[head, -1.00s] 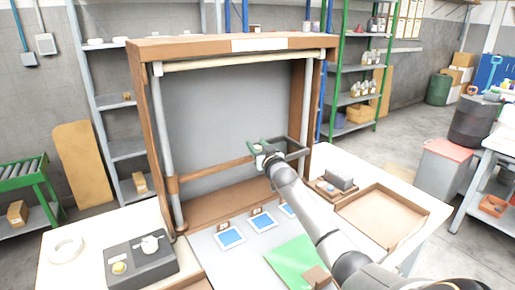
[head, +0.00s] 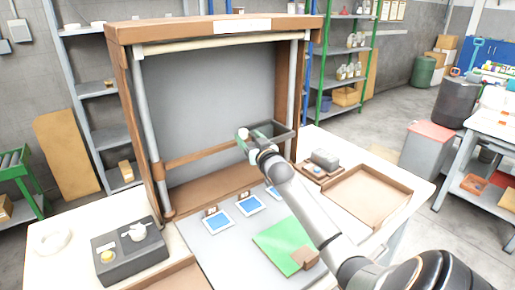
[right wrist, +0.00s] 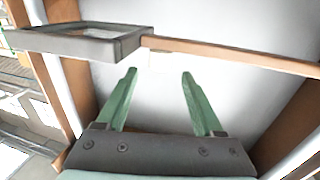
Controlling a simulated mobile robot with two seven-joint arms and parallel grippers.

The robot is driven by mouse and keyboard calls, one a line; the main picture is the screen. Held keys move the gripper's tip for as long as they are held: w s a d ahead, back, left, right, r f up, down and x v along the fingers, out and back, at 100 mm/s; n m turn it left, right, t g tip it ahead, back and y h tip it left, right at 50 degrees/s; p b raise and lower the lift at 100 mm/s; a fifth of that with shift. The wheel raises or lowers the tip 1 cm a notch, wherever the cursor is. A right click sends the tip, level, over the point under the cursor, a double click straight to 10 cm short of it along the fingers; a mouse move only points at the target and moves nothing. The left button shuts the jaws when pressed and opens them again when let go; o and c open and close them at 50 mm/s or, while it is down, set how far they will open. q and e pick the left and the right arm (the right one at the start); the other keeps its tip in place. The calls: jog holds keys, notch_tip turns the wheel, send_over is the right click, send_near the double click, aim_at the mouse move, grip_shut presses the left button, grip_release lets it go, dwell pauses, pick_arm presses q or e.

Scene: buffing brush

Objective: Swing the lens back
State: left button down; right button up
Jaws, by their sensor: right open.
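The lens (head: 284,134) is a dark, square, open frame at the right end of a brown swing bar (head: 200,154). In the head view the bar runs from the frame's left post across the grey back panel. My right gripper (head: 243,139) is open with green fingers, just left of the lens, and overlaps part of it in the head view. In the right wrist view the lens (right wrist: 75,46) and bar (right wrist: 235,54) cross above the two spread fingertips (right wrist: 160,72). Nothing is between the fingers. My left gripper is not in view.
A tall brown wooden frame (head: 215,28) encloses the panel. On the table are blue-square cards (head: 219,223), a green sheet (head: 286,243), an open brown tray (head: 366,196), a small grey block on a board (head: 325,158) and a dark box (head: 130,251) with a yellow button.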

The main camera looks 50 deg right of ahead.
jog(key=v, duration=0.7)
dwell(0.5)
jog(key=shift+s, duration=0.1)
